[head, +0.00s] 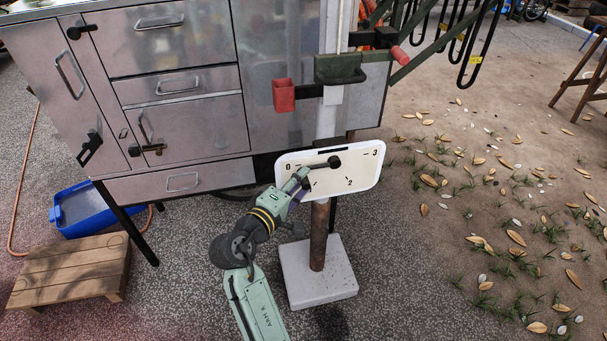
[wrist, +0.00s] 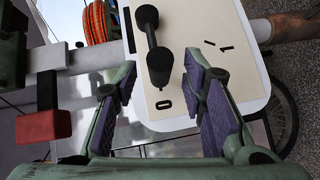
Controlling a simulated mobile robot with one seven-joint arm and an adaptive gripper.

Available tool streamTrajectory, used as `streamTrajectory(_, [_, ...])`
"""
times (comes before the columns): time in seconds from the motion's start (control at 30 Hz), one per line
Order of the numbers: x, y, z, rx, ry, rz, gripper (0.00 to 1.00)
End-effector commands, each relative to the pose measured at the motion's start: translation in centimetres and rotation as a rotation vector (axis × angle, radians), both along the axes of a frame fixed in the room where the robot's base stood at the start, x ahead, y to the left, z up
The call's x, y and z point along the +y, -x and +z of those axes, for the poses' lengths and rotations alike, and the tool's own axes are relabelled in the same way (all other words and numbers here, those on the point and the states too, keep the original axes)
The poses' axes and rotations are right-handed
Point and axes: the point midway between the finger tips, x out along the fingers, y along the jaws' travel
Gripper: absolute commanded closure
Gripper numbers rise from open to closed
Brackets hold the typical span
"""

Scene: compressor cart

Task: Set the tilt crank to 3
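The tilt crank (head: 335,161) is a black arm on a white dial panel (head: 366,170). Its hub is near the panel's middle and the arm points left, toward the 0 mark. The marks 0, 2 and 3 are readable in the head view. My gripper (head: 303,178) is at the panel's left part. In the wrist view, the crank's near knob (wrist: 160,67) shows between the open fingers of my gripper (wrist: 161,80), with visible gaps on both sides. My gripper partly hides the crank's left end in the head view.
The panel stands on a rusty post (head: 319,235) in a pale block (head: 317,275). A metal cabinet (head: 190,100) is behind it. A red holder (head: 286,95) is above the panel. A wooden step (head: 70,270) and blue bin (head: 85,208) lie left. Open ground is at right.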

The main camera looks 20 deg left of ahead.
Motion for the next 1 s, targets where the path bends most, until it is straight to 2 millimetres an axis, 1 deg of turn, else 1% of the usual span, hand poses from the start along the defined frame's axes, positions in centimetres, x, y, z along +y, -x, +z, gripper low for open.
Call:
streamTrajectory(0.03, [-0.1,-0.7,0.1,0.0,0.0,-0.001,0.62])
streamTrajectory(0.1, [-0.2,-1.4,-0.1,0.001,-0.001,0.0,0.62])
streamTrajectory(0.2, [-0.3,-2.0,-0.2,0.0,-0.001,0.001,0.62])
streamTrajectory(0.53, [-0.4,-2.3,-0.3,-0.001,-0.002,0.001,0.63])
streamTrajectory(1.0, [-0.4,-2.3,-0.3,-0.001,-0.002,0.002,0.94])
